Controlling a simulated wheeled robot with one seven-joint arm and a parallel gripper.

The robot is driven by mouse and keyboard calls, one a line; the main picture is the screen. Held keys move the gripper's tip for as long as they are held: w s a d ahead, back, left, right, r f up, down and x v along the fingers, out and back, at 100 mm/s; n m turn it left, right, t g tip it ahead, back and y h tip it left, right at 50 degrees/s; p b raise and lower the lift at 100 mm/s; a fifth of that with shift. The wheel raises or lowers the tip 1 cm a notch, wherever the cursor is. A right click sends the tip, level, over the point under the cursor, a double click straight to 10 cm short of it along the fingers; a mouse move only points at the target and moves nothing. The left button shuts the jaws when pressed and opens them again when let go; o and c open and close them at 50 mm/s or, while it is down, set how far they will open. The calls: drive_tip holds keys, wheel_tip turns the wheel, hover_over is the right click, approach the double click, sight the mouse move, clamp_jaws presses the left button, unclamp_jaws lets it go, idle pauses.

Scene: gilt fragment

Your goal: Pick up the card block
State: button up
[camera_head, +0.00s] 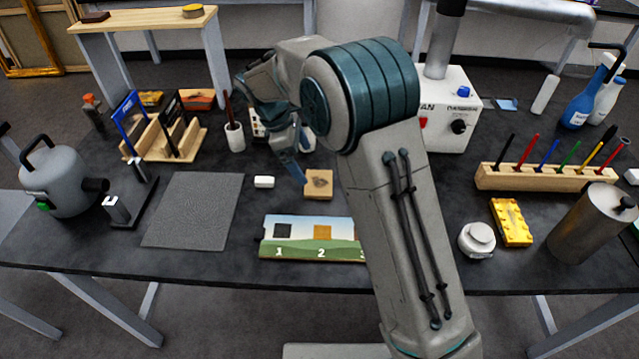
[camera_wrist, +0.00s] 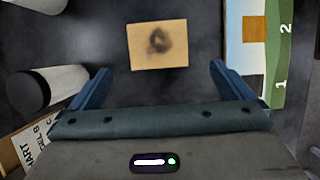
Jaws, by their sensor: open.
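The card block looks to be the small flat tan block (camera_head: 319,186) with a dark smudge on top. It lies on the dark bench in the head view, behind the numbered board. In the wrist view the block (camera_wrist: 158,46) is whole and in plain sight, just beyond the fingertips and between their lines. My gripper (camera_head: 299,168) is above and close to the block, partly hidden by my arm. In the wrist view my gripper (camera_wrist: 160,68) has its blue fingers wide apart with nothing between them.
The numbered board (camera_head: 270,252) lies in front of the block, partly behind my arm. A small white block (camera_head: 264,182) and a grey mat (camera_head: 193,212) lie to the left. A white cup (camera_head: 235,138) stands behind left. A white instrument box (camera_head: 452,108) stands behind right.

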sight(317, 182)
drive_tip(key=shift+p+x, duration=0.45)
drive_tip(key=shift+x, duration=3.45)
drive_tip(key=shift+w, duration=0.15)
drive_tip(key=c, duration=0.9)
